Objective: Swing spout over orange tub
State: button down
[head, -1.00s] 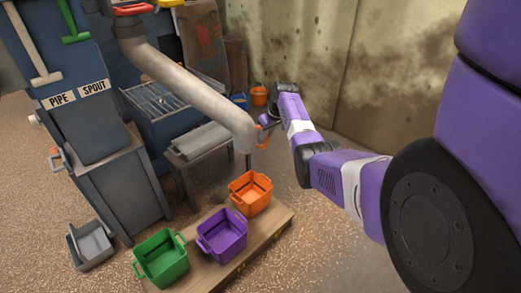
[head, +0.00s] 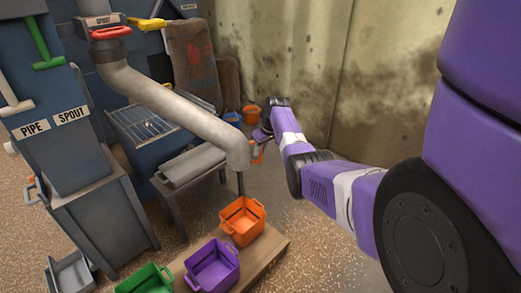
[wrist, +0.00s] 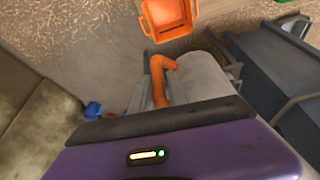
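The spout (head: 180,108) is a grey bent pipe running from the blue machine down to the right. Its lower end (head: 238,152) appears above the back part of the orange tub (head: 242,220) in the head view. A thin dark vertical piece shows under that end. An orange handle (head: 257,152) sits on the spout's end; it also shows in the wrist view (wrist: 158,78). My gripper (head: 261,134) is at this handle. Its fingers are hidden, so I cannot tell whether it grips. The orange tub also shows at the top of the wrist view (wrist: 168,16).
A purple tub (head: 212,265) and a green tub (head: 146,280) stand in a row with the orange one on a wooden board (head: 268,250). A grey bench (head: 190,165) stands behind the spout. A stained wall (head: 300,60) rises behind my arm.

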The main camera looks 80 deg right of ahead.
jog(key=c, duration=1.4)
grip_release()
jog(key=shift+w+d+r, duration=0.3)
jog(key=shift+d+r, duration=0.35)
jog(key=shift+d, duration=0.15)
jog(key=shift+o, duration=0.2)
jog(key=p+v, duration=0.1)
jog(key=v, duration=0.6)
jog(key=shift+s+a+p, duration=0.35)
jog(key=shift+a+f, duration=0.1)
jog(key=shift+f, duration=0.05)
